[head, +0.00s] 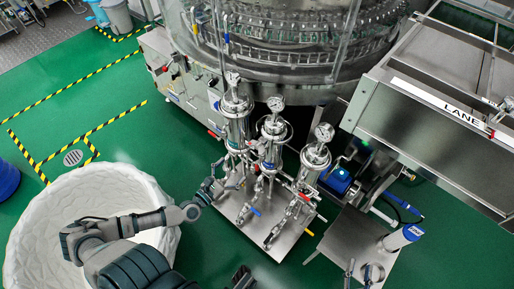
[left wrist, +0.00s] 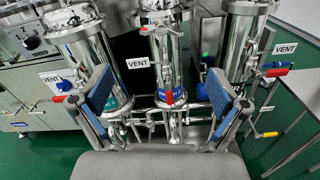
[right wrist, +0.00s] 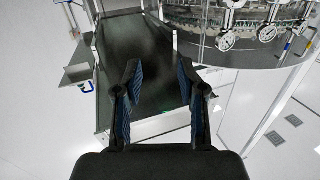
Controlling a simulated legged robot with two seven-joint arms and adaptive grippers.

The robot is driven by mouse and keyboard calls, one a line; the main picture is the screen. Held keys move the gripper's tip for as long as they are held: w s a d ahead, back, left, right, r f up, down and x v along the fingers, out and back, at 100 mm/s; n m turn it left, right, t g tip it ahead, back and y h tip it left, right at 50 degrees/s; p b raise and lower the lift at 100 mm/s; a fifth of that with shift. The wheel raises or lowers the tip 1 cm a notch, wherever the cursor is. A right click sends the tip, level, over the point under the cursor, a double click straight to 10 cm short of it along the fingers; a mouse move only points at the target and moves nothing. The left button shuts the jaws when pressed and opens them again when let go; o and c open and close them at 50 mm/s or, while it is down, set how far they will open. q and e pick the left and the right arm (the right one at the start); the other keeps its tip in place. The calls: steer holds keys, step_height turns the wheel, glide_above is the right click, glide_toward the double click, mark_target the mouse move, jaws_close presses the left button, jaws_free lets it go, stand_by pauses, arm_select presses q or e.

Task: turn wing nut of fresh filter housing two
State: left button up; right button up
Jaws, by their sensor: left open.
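Three steel filter housings with round gauges stand in a row in the head view. The middle housing (head: 269,150) also shows in the left wrist view (left wrist: 167,62), between my left fingers. My left gripper (head: 211,190) is by the lower left of the row. My right gripper (right wrist: 159,80) is open and empty, away from the housings.
The left housing (left wrist: 90,60) and right housing (left wrist: 245,50) flank the middle one, with pipes and coloured valve handles below. The housings stand on a steel base plate (head: 287,238). A large rotary washer (head: 285,50) stands behind; a blue-topped device (head: 338,180) is to the right.

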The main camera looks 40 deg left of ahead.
mark_target(255, 147)
arm_select(q)
steer(key=shift+w+d+b, duration=0.2)
steer(key=shift+w, duration=1.95)
steer(key=shift+w+d+b, duration=0.2)
steer(key=shift+w+b, duration=0.05)
steer(key=shift+w, duration=1.95)
steer(key=shift+w+d+b, duration=0.2)
steer(key=shift+w, duration=1.95)
arm_select(e)
steer(key=shift+w+a+r+t+y, duration=0.1)
steer(key=shift+r+t+y, duration=0.05)
steer(key=shift+r+t, duration=0.65)
steer(key=shift+a+r+t+y, duration=0.1)
steer(key=shift+r+t+y, duration=0.05)
steer(key=shift+r+t, duration=0.6)
arm_select(q)
steer(key=c, duration=1.2)
